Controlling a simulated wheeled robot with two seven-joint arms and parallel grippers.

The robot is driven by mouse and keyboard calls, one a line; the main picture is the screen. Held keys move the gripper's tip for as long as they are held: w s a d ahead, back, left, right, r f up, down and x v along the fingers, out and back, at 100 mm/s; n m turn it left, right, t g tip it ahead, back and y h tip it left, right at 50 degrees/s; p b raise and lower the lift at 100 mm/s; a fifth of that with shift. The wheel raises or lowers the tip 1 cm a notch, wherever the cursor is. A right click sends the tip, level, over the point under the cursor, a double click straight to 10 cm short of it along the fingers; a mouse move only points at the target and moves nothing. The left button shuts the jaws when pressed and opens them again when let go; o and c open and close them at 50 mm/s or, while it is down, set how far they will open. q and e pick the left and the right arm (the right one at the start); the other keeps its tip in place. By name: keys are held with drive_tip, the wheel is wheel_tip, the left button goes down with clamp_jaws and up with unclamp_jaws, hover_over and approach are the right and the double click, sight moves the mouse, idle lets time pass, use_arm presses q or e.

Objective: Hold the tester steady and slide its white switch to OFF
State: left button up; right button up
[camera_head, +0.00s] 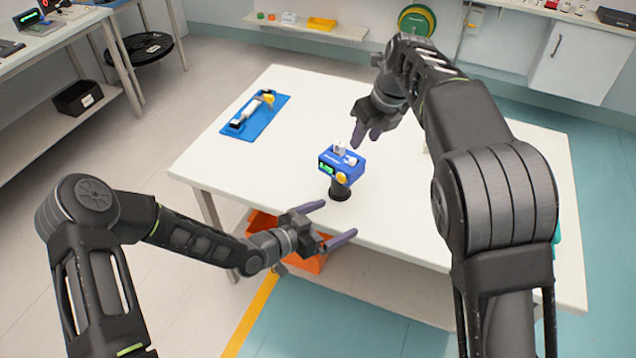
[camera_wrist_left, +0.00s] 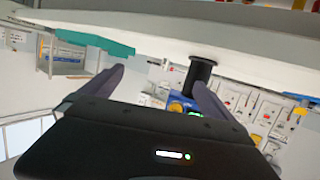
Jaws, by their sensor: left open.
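The tester (camera_head: 328,163) is a small blue box with a green display, a yellow knob and white parts on top. It sits on a black stand (camera_head: 340,191) near the table's front edge. I cannot tell the white switch's position. My left gripper (camera_head: 338,219) is open and empty, in front of the tester and apart from it. In the left wrist view, the tester (camera_wrist_left: 180,104) shows partly, behind my gripper (camera_wrist_left: 159,77), with the black stand (camera_wrist_left: 203,72) beside the right finger. My right gripper (camera_head: 367,138) points down just behind and right of the tester; its finger gap is unclear.
A blue tray (camera_head: 236,128) with a white and yellow tool lies at the table's back left. An orange bin (camera_head: 262,226) is under the front edge of the white table (camera_head: 230,170). The tabletop between tray and tester is clear.

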sight(347, 158)
use_arm(q)
drive_tip(key=w+a+r+t, duration=0.1)
drive_tip(key=w+r, duration=0.1)
drive_tip(key=w+a+r+n+t, duration=0.1)
drive_tip(key=w+r+t, duration=0.1)
drive_tip(key=w+a+r+n+t, duration=0.1)
drive_tip(key=w+a, duration=0.1)
drive_tip(key=shift+w+r+t+y, duration=0.3)
drive_tip(key=shift+r, duration=0.1)
drive_tip(key=shift+d, duration=0.1)
drive_tip(key=x, duration=1.2)
drive_tip(key=shift+c, duration=0.3)
